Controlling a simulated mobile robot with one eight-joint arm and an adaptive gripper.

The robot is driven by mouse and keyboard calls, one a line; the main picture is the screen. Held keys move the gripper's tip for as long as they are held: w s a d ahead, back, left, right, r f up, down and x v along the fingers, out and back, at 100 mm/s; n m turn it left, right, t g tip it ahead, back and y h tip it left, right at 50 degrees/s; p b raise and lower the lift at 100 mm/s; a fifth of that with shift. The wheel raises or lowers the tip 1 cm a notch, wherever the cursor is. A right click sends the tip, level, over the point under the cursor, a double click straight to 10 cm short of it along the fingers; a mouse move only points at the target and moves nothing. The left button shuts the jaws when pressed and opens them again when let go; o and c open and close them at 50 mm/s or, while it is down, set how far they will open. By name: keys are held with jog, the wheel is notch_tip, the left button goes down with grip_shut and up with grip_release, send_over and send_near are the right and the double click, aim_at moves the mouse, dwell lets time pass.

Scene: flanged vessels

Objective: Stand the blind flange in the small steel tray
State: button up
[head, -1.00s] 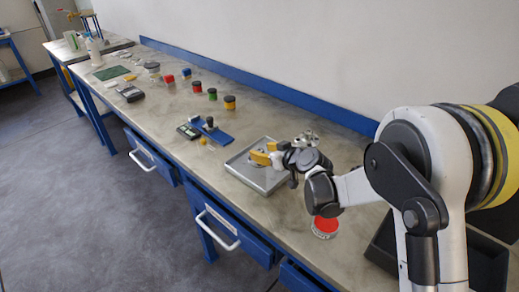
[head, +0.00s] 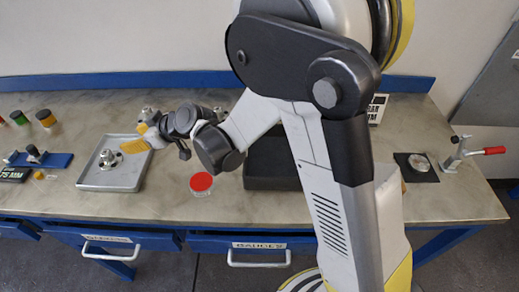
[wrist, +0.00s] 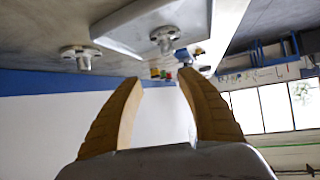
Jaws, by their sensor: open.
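The small steel tray (head: 98,186) stands on the bench at the left in the head view; its floor also shows at the top of the wrist view (wrist: 200,15). A grey metal flanged piece (head: 107,157) stands upright in it, disc down and stub up. It also shows in the wrist view (wrist: 165,38), which is upside down. A second, similar flanged piece (head: 148,112) is on the bench behind the tray, also in the wrist view (wrist: 80,57). I cannot tell which is the blind flange. My gripper (head: 128,146) is open and empty by the tray's right side, touching neither piece.
A red-lidded jar (head: 201,184) stands right of the tray. A black open bin (head: 262,176) is partly behind my arm. A blue fixture (head: 55,161) is left of the tray.

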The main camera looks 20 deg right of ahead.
jog(key=s+d+r+m+h, duration=0.35)
jog(key=s+d, duration=0.45)
jog(key=d, duration=0.4)
jog(key=s+d+r+m+h, duration=0.3)
jog(key=s+d+r+m, duration=0.15)
jog(key=s+d, duration=0.5)
jog(key=s+d+f+m+h, duration=0.1)
jog(key=s+d+m+h, duration=0.1)
jog(key=s+d, duration=0.5)
jog(key=d+h, duration=0.1)
jog(key=d, duration=0.2)
jog(key=shift+s+d+g, duration=0.15)
jog(key=shift+s+g, duration=0.1)
jog(key=shift+g, duration=0.05)
